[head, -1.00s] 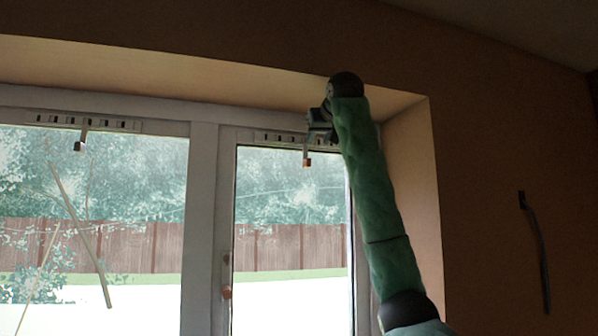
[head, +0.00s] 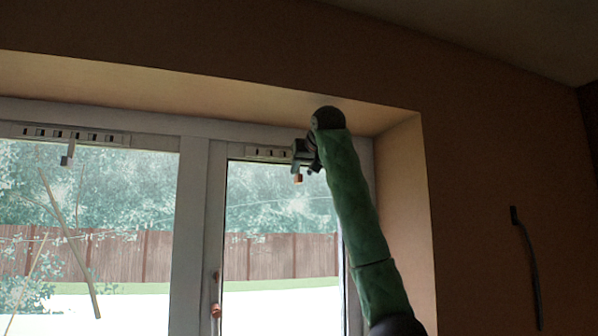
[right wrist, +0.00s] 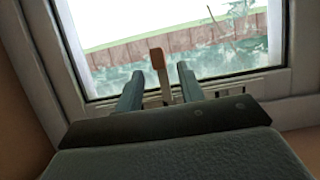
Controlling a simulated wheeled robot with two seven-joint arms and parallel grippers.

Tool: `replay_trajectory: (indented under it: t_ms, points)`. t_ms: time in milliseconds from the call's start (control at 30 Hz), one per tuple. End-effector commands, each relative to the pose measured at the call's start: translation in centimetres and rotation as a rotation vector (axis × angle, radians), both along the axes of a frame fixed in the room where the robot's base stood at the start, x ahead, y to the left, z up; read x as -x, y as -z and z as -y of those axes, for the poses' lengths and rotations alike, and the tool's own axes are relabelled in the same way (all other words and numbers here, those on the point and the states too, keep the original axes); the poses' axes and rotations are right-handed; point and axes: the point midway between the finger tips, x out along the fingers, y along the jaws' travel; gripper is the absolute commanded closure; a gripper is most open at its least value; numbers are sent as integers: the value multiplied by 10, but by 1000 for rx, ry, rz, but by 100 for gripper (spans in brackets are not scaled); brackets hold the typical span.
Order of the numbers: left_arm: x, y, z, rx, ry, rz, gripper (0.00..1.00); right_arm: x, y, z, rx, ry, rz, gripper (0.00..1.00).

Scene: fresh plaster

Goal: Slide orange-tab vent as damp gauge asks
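The orange tab (head: 298,178) hangs on a short pale stem below the right vent strip (head: 262,153), at the top of the right window pane. My right gripper (head: 301,158) is at the right end of that strip, at the tab's stem. In the right wrist view my gripper (right wrist: 158,72) is open, with one finger on each side of the orange tab (right wrist: 157,58). Gaps show between the stem and the fingers. The right part of the vent is hidden behind my gripper. I cannot make out a damp gauge. My left gripper is not in view.
A second vent strip (head: 70,135) with a grey-white tab (head: 67,156) tops the left pane. A reddish window handle (head: 215,310) sits on the middle frame. The deep plaster reveal (head: 400,165) is close to my right arm. A dark cable (head: 532,265) hangs on the right wall.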

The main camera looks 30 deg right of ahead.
Motion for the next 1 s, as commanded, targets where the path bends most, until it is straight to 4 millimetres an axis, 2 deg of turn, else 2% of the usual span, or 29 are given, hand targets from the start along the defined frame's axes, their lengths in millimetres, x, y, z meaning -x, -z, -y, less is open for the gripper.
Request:
replay_trajectory:
  t_ms: [33,300,700,900,1000]
  points:
    - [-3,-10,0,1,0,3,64,-8,-1,2,0,1,-2,62]
    - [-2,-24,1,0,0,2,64,-32,11,8,0,0,-1,62]
    - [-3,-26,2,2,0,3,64,-37,16,9,0,0,1,62]
    - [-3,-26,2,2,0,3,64,-37,15,9,0,0,1,100]
    - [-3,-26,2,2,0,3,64,-36,15,9,0,0,1,100]
